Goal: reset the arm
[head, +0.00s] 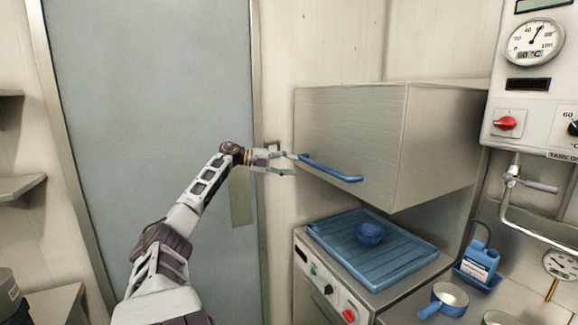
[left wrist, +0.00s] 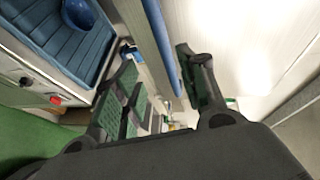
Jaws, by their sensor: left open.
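My left arm reaches up from the bottom of the head view, and its left gripper (head: 290,163) is by the left end of a blue bar handle (head: 335,170). The handle is on the front of a large steel box (head: 350,125). In the left wrist view the two green-padded fingers of the left gripper (left wrist: 157,60) stand apart. The blue handle (left wrist: 164,45) shows between their tips there, close to the right-hand finger. I cannot tell whether it touches. My right gripper is not in view.
Below the box, a blue ribbed tray (head: 325,232) with a blue bowl (head: 370,233) sits on a unit with knobs (head: 328,290). A blue jug (head: 481,262) and a blue-handled pan (head: 450,298) stand at right. A grey door (head: 150,90) is behind my arm.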

